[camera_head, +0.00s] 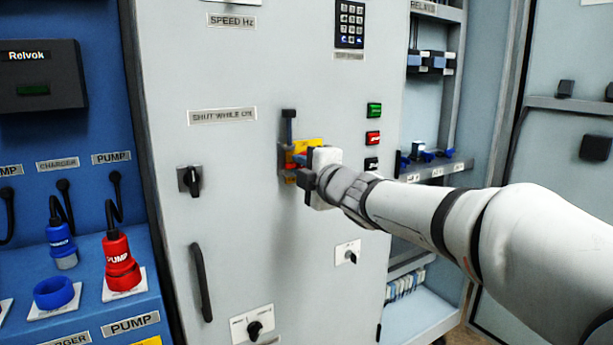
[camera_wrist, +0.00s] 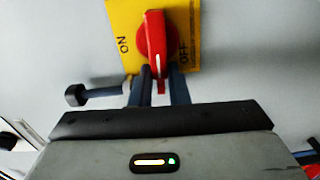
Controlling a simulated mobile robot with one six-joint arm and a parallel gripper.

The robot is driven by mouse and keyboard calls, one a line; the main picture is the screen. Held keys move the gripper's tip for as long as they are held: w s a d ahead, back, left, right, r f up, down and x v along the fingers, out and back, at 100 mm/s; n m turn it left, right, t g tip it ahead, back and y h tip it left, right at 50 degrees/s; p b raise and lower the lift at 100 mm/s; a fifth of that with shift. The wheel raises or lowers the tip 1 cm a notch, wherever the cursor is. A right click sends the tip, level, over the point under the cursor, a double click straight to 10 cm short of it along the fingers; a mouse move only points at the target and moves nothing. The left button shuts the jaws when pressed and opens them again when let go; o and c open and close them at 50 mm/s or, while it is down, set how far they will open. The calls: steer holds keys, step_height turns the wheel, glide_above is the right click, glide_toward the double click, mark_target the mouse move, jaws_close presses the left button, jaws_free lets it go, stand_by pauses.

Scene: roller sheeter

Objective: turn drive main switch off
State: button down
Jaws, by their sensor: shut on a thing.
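The main switch is a red rotary handle (camera_wrist: 154,40) on a yellow plate (camera_wrist: 126,20) in the wrist view. The plate is marked ON at its left and OFF at its right. The handle's narrow end, with a white line, points down in the picture, between the two labels. My gripper (camera_wrist: 160,88) has its dark fingers on either side of this end, shut on it. In the head view my gripper (camera_head: 297,163) reaches the cabinet door from the right and hides most of the switch; part of the yellow plate (camera_head: 310,145) shows above it.
A dark knobbed rod (camera_head: 289,127) sticks out just above the switch; it is left of my fingers in the wrist view (camera_wrist: 78,95). Green (camera_head: 374,110) and red (camera_head: 373,138) buttons are to the right. A black selector (camera_head: 190,181) and door handle (camera_head: 201,283) are left.

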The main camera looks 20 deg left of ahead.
steer(key=shift+n, duration=0.5)
steer(key=c, duration=1.5)
jaws_free()
steer(key=shift+o, duration=0.6)
steer(key=shift+w+f, duration=0.15)
steer(key=v, duration=0.8)
steer(key=shift+a, duration=0.1)
